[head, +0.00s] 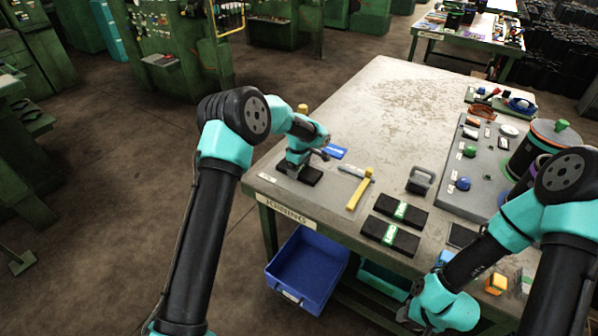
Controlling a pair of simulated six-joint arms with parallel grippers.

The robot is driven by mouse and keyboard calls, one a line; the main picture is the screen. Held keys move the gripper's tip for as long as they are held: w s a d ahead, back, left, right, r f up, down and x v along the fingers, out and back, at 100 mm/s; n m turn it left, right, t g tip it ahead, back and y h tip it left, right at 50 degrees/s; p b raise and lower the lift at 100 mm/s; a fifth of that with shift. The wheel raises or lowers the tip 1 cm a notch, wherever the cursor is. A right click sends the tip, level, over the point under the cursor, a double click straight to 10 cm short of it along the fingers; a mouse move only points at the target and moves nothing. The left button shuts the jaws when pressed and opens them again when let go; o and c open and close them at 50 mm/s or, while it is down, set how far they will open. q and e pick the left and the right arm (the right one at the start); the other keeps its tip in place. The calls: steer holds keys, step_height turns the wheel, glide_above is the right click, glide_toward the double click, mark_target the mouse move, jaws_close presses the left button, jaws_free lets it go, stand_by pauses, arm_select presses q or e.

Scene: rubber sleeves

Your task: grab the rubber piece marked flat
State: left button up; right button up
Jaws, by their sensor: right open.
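Two flat black pieces with green labels lie side by side near the front edge of the workbench: a back one (415,218) and a front one (378,226). The lettering on their labels is too small to read. My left gripper (322,154) is over the bench's left corner, left of both pieces. A blue item (336,152) shows beside its tip, and I cannot tell whether it is held. My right gripper (420,326) is low at the bottom, in front of the bench edge, open and apart from the black pieces. Its fingers are mostly hidden.
The bench (385,100) is clear at its back. A yellow-handled tool (361,188) and a grey handled block (421,180) lie near the pieces. A grey panel (476,195) with small parts is at right, beside a dark canister (535,148). A blue bin (290,265) is below.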

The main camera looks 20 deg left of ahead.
arm_select(q)
steer(key=c, duration=0.5)
steer(key=shift+r, duration=0.1)
steer(key=shift+r, duration=0.45)
step_height(320, 180, up, 3)
steer(key=shift+f, duration=0.15)
steer(key=s+d, duration=0.1)
steer(key=s, duration=0.4)
steer(key=s+d+r, duration=0.1)
steer(key=s+d, duration=0.1)
steer(key=s, duration=0.3)
steer(key=s+d, duration=0.1)
steer(key=s, duration=0.4)
steer(key=shift+s+d+r, duration=0.15)
steer(key=shift+s+d, duration=0.05)
steer(key=shift+d, duration=0.05)
